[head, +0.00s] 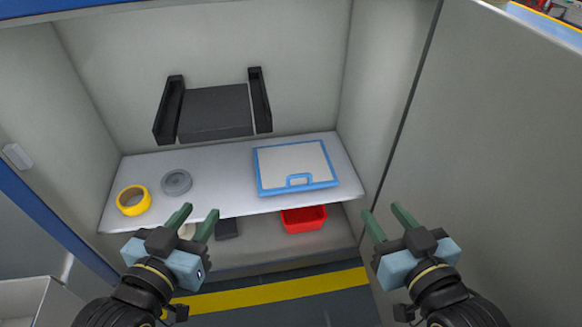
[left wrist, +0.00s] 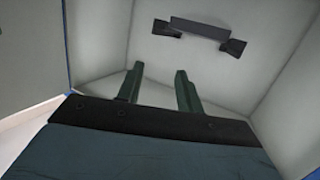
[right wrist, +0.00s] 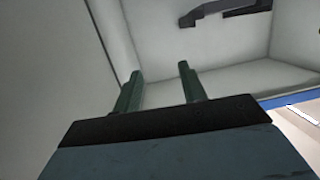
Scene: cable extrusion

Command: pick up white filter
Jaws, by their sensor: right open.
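The white filter (head: 292,163) is a flat white panel with a blue frame and a blue handle at its front edge. It lies flat on the right half of the shelf in the head view. My left gripper (head: 200,211) is open and empty, in front of the shelf's front edge, left of the filter. My right gripper (head: 383,211) is open and empty, to the right of and nearer than the filter. Both wrist views show spread green fingers with nothing between them, and the filter is not seen there.
The grey shelf (head: 222,180) also holds a yellow tape roll (head: 133,200) and a grey roll (head: 176,182) at the left. A black bracket (head: 214,111) is on the back wall. A red bin (head: 303,218) stands below. The open door (head: 490,150) bounds the right side.

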